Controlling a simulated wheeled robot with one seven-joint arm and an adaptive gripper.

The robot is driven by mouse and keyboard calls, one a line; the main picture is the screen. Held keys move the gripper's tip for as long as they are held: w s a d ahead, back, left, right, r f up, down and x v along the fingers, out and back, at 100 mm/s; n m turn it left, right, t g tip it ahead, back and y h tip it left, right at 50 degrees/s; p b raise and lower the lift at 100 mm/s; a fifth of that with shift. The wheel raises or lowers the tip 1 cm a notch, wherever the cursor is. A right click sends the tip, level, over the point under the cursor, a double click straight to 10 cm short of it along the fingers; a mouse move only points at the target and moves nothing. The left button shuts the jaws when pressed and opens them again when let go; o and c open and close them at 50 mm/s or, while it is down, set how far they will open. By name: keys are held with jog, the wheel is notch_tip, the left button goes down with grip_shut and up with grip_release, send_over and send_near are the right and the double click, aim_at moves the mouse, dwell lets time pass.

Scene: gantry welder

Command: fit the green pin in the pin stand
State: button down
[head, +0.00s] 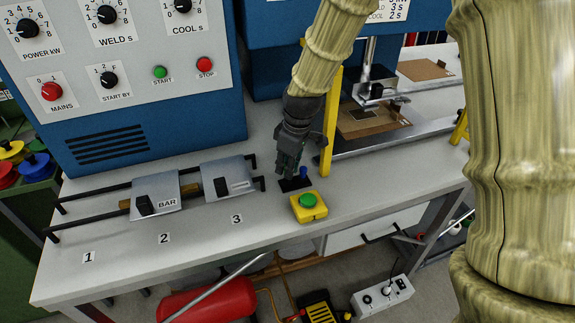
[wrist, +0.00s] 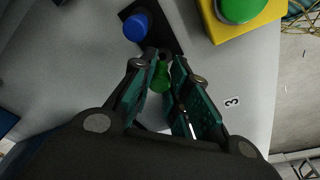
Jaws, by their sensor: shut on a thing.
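My gripper (head: 287,163) points down over the bench, just beside the small black pin stand (head: 296,185). In the wrist view the gripper (wrist: 166,72) is shut on the green pin (wrist: 160,76), which shows between the teal finger pads. The pin stand (wrist: 168,38) lies just beyond the fingertips, with a blue pin (wrist: 137,27) upright in its far part. The blue pin also shows in the head view (head: 304,172). The green pin's lower end is hidden, so I cannot tell whether it touches the stand. The green pin is hidden in the head view.
A yellow box with a green button (head: 309,207) stands close in front of the stand. A yellow post (head: 330,125) rises right behind it. Metal plates on black rails (head: 228,178) lie to the left. The bench front by the numbers is clear.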

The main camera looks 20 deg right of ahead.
jog(key=shift+f+b, duration=0.5)
jog(key=shift+f, duration=0.7)
jog(key=c, duration=1.3)
grip_release()
jog(key=shift+r, duration=0.1)
notch_tip(320, 180, up, 12)
jog(key=s+d, duration=0.1)
jog(key=shift+s+d+f, duration=0.2)
jog(key=shift+s, duration=0.05)
